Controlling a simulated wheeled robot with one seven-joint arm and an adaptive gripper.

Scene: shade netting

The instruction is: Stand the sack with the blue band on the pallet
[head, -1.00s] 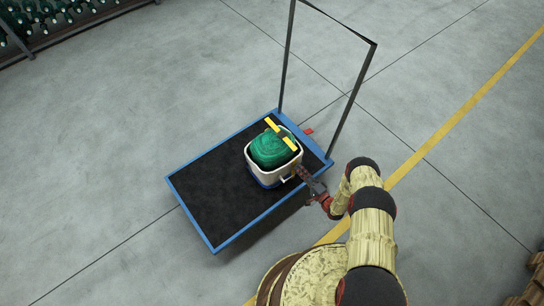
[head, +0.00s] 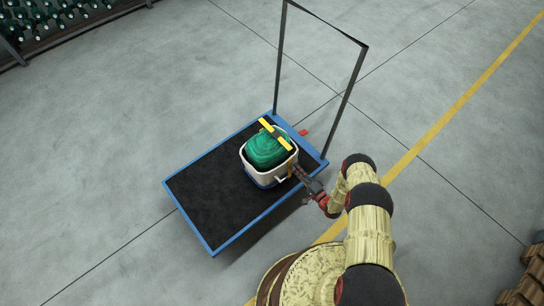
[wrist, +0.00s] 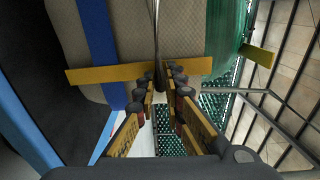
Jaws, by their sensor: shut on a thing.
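The sack with the blue band (head: 285,171) is pale, with a green netted mass (head: 267,147) bulging from its top and a yellow bar (head: 275,135) across that. It stands upright on the black deck of a blue-rimmed platform trolley. In the wrist view its beige side (wrist: 195,30) fills the upper middle, with the blue band (wrist: 97,35) to the left and a yellow strip (wrist: 100,73) across it. My gripper (head: 299,173) is at its right side, with the fingers (wrist: 162,78) shut on the yellow strip. I cannot identify the pallet for certain.
The trolley (head: 188,222) has bare deck left of the sack and a tall dark handle frame (head: 343,112) behind it. Brown wooden slatted things (head: 530,275) show at the lower right edge. A rack of green bottle-like items (head: 60,20) is at upper left.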

